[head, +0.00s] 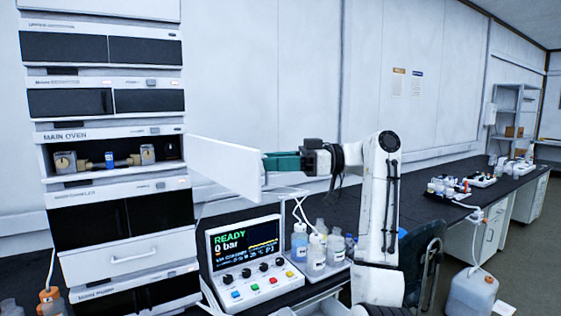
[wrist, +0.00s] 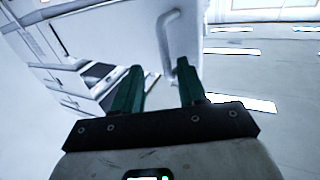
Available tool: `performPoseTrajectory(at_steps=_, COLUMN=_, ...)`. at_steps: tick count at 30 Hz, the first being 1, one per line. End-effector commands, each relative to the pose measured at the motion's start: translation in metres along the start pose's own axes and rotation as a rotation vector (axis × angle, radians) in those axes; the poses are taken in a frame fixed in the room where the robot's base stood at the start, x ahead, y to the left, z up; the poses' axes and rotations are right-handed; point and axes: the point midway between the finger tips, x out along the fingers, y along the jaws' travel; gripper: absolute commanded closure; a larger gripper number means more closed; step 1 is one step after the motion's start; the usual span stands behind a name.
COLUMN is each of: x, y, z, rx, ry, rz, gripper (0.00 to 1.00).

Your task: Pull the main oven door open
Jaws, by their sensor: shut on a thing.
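The main oven (head: 110,155) is a unit in the tall stack at the left of the head view, labelled MAIN OVEN. Its front is uncovered, and metal parts and a small blue piece show inside. The white oven door (head: 226,168) stands swung out to the right, seen at a steep angle. In the wrist view the door (wrist: 130,35) carries a pale curved handle (wrist: 167,35). My gripper (head: 270,162) is at the door's outer end, its green fingers shut on the handle. The fingers also show in the wrist view (wrist: 158,72), with the handle's lower part between them.
A control box (head: 245,258) reading READY, 0 bar stands below the door. Several bottles (head: 318,250) stand in a tray right of it, below my arm. The dark bench (head: 420,213) runs to the back right with more small items. A white jug (head: 472,293) is on the floor.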

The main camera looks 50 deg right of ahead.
Motion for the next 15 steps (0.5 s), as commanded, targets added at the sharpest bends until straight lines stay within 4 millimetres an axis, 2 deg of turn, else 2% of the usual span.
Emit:
performPoseTrajectory(at_steps=1, x=0.0069, y=0.0047, z=-0.0057, rx=0.008, ry=0.011, rz=0.014, gripper=1.00)
performPoseTrajectory(at_steps=4, x=0.0069, y=0.0047, z=-0.0057, rx=0.008, ry=0.011, rz=0.014, gripper=1.00)
performPoseTrajectory(at_steps=5, x=0.0069, y=0.0047, z=-0.0054, rx=0.008, ry=0.010, rz=0.014, gripper=0.61)
performPoseTrajectory(at_steps=6, x=0.0069, y=0.0046, z=-0.0053, rx=0.008, ry=0.010, rz=0.014, gripper=0.63)
performPoseTrajectory(at_steps=9, x=0.0062, y=0.0048, z=-0.0048, rx=0.008, ry=0.011, rz=0.015, gripper=0.57)
performPoseTrajectory(at_steps=15, x=0.0048, y=0.0051, z=-0.0039, rx=0.008, ry=0.012, rz=0.018, gripper=0.63)
